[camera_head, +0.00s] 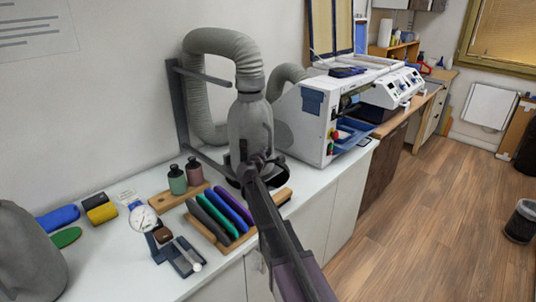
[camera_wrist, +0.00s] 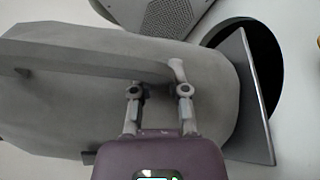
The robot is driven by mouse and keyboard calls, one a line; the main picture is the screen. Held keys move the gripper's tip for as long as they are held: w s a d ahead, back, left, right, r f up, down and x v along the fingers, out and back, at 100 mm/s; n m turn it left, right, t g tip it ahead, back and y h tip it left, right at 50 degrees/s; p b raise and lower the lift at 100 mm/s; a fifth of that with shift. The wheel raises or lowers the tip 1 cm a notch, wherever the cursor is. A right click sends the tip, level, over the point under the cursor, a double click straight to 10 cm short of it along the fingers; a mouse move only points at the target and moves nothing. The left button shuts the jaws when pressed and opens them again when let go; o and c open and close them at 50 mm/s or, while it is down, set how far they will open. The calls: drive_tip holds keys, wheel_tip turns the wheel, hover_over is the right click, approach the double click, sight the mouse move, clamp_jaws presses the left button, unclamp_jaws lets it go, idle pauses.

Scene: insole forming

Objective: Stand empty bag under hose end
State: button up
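A limp grey bag (camera_head: 250,127) stands upright on the counter right below the end of the ribbed grey hose (camera_head: 249,76). Its top meets the hose end, and I cannot tell whether they touch. My gripper (camera_head: 257,166) is at the bag's lower front. In the wrist view the bag (camera_wrist: 70,110) fills the left and middle. A raised grey band crosses it, and my gripper's fingers (camera_wrist: 159,88) reach up to this band, one on each side of a gap.
A second grey bag (camera_head: 28,260) stands at the near left. A wooden rack holds coloured insoles (camera_head: 219,211) beside the bag. Two small bottles (camera_head: 186,177) stand on a wooden board. A white machine (camera_head: 320,115) is to the right. A dark round opening (camera_wrist: 265,50) lies beside the bag.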

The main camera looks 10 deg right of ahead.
drive_tip(key=shift+o, duration=1.2)
drive_tip(key=shift+s, duration=0.1)
drive_tip(key=p+v, duration=0.1)
drive_tip(key=v, duration=1.1)
drive_tip(key=shift+p, duration=0.35)
